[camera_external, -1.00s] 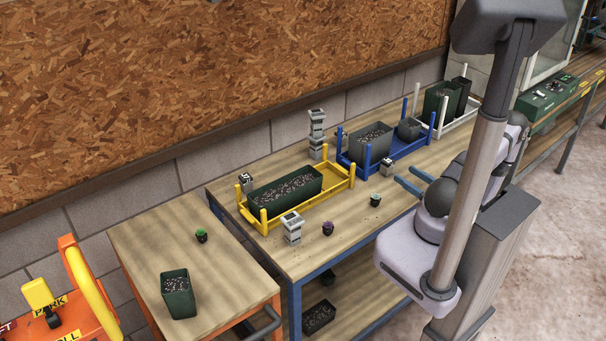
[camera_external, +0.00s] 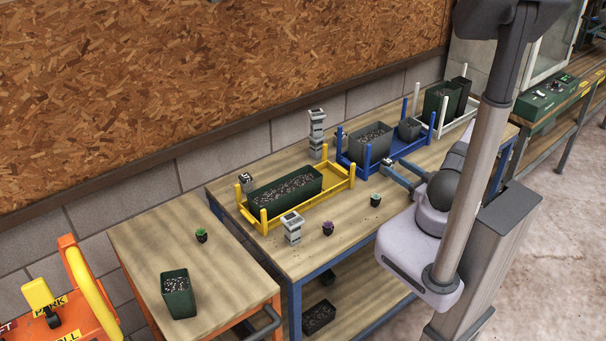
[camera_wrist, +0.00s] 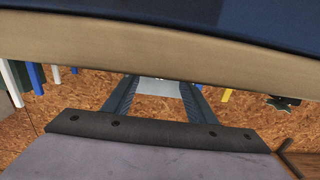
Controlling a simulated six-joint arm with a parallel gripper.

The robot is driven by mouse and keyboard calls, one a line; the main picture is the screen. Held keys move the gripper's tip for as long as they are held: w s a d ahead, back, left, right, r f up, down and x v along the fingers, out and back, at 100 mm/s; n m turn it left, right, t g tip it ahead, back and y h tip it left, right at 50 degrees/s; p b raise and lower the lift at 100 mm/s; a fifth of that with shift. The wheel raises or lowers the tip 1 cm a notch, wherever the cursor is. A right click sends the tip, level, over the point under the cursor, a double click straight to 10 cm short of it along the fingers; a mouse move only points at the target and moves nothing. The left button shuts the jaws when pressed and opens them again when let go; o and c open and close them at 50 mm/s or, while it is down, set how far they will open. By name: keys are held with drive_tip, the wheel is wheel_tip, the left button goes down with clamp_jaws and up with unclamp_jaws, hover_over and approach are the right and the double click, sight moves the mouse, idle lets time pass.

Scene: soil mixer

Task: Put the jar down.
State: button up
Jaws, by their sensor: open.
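No thing is plainly a jar. A small pale grey container with dark marks (camera_external: 387,162) stands on the workbench (camera_external: 345,252) in front of the blue rack; it may be the jar. My gripper (camera_external: 393,165) is open, its blue fingers low over the bench, with tips at or beside this container. In the wrist view, a pale grey surface (camera_wrist: 160,90) shows between the spread fingers; I cannot tell whether they touch it.
The blue rack (camera_external: 408,149) and yellow rack (camera_external: 335,192) hold soil-filled planters. Small potted plants, one purple (camera_external: 328,228) and one green (camera_external: 375,200), stand near the bench's front edge. Stacked grey containers (camera_external: 317,134) stand at the back.

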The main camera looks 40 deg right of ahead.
drive_tip(key=shift+w+p, duration=0.35)
drive_tip(key=shift+w, duration=0.95)
drive_tip(key=c, duration=1.2)
drive_tip(key=shift+c, duration=0.2)
drive_tip(key=shift+r, duration=0.2)
wheel_tip(320, 180, up, 10)
drive_tip(key=shift+f, duration=0.15)
